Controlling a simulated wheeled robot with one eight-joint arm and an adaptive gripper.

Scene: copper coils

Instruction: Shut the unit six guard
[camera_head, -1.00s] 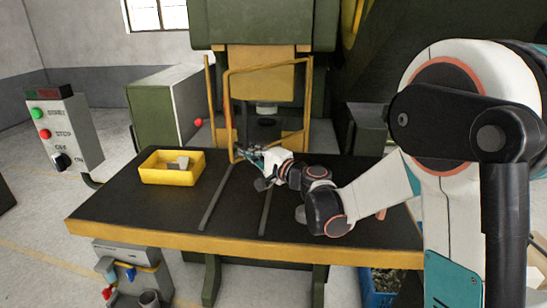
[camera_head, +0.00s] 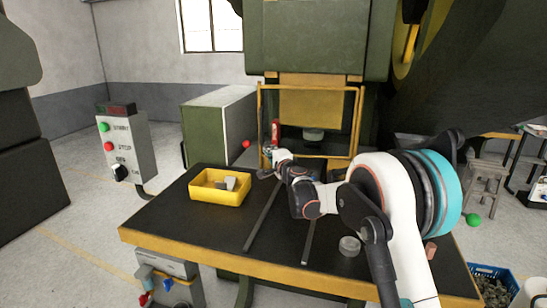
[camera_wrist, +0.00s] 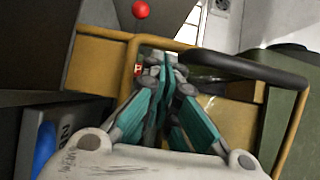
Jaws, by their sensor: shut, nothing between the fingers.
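The guard (camera_head: 311,87) is a yellow tube frame on the green press. In the head view it stands across the front of the press opening and looks flat to it, or nearly so; a small gap cannot be ruled out. My gripper (camera_head: 267,162) is at the guard's lower left corner, shut and empty. In the wrist view the teal fingers of my gripper (camera_wrist: 161,75) are together beside the guard's yellow tube (camera_wrist: 134,62), close to or touching it; I cannot tell which. A black grip (camera_wrist: 245,66) sits on the tube there.
A yellow bin (camera_head: 218,197) with grey pieces stands on the black table (camera_head: 190,232), left of my arm. A control box (camera_head: 122,147) with green and red buttons stands further left. A grey round piece (camera_head: 349,245) lies on the table at right. Two dark rails cross the table.

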